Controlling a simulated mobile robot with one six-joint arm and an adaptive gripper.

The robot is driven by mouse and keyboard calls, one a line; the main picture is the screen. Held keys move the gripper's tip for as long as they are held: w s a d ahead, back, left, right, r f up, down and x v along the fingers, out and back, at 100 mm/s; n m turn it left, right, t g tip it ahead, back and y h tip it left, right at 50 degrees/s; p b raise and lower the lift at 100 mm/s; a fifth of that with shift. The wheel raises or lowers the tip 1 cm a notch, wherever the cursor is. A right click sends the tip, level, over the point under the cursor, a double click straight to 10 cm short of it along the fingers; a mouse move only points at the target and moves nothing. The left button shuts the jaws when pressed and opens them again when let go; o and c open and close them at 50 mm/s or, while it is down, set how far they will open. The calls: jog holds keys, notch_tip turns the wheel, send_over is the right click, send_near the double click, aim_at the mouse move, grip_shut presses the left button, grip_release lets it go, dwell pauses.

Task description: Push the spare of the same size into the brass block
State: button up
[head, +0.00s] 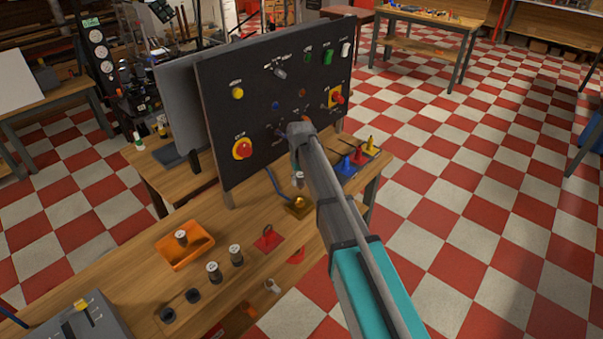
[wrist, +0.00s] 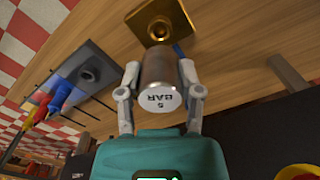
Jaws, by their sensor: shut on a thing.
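My gripper (wrist: 160,85) is shut on a metal cylinder (wrist: 160,88) with a white end marked "5 BAR", seen in the wrist view. The brass block (wrist: 160,26) with a round opening lies beyond the cylinder, on the wooden bench; there is a visible gap between them in the picture. In the head view the brass block (head: 299,207) sits on the bench at the foot of the dark panel. The held cylinder (head: 298,180) shows just above it, and my arm hides much of the gripper.
The upright control panel (head: 270,120) stands close behind the block. Two cylinders (head: 214,272) stand on the bench, and another is in the orange tray (head: 186,258). Two dark round pieces lie nearby. Blue, red and yellow fittings (head: 358,157) stand right of the arm.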

aim_at(300, 188)
jog(key=shift+w+a+r, duration=0.2)
jog(key=shift+w, duration=0.35)
jog(key=shift+s, duration=0.1)
jog(key=shift+f+b, duration=2.75)
jog(key=shift+f, duration=0.05)
jog(key=shift+f+b, duration=1.4)
jog(key=shift+f, duration=0.05)
jog(key=o, duration=1.2)
jog(key=shift+r, duration=0.2)
notch_tip(300, 188, up, 8)
jog(key=p, duration=0.8)
